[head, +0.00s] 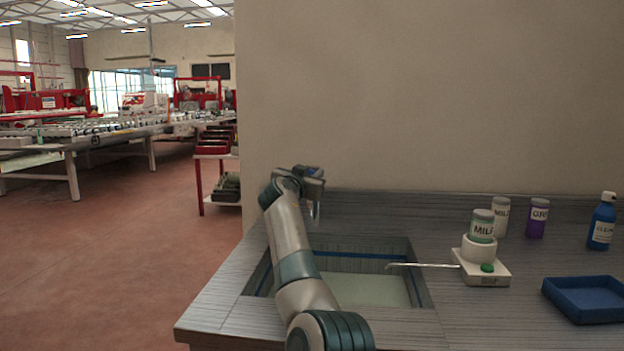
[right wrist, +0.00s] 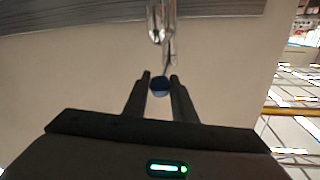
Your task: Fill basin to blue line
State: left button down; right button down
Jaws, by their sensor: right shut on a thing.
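The basin (head: 428,290) is sunk into the grey counter, with a blue line (head: 365,255) along its inner walls. A pale greenish surface (head: 365,289) shows inside, below the line; I cannot tell whether it is water or the bare bottom. My right gripper (head: 318,174) is at the basin's back left, by a metal tap (head: 316,211). In the right wrist view, my right gripper (right wrist: 160,80) is shut on a blue-capped tap handle (right wrist: 160,86), with the metal tap (right wrist: 160,22) just beyond. My arm hides the basin's left part. My left gripper is not in view.
A white dispenser (head: 484,272) with a green button stands right of the basin, its thin spout (head: 420,265) reaching over it. Jars (head: 538,218), a blue bottle (head: 602,222) and a blue tray (head: 586,299) stand farther right. A wall rises behind the counter.

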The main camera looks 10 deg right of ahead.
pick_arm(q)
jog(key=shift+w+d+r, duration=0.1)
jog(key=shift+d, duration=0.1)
pick_arm(e)
jog(key=shift+r, duration=0.1)
jog(key=c, duration=1.5)
grip_release()
jog(key=shift+o, duration=0.2)
jog(key=shift+s+a, duration=0.15)
jog(key=shift+s+a+f+b, duration=0.2)
jog(key=shift+s+a+b, duration=0.2)
jog(key=shift+s, duration=0.25)
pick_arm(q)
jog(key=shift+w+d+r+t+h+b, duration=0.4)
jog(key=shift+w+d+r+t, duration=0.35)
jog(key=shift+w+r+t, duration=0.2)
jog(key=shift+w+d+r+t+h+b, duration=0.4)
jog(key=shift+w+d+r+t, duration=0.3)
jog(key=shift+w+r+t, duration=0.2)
pick_arm(e)
jog(key=v, duration=1.5)
jog(key=shift+s+r, duration=0.15)
jog(key=shift+s, duration=0.05)
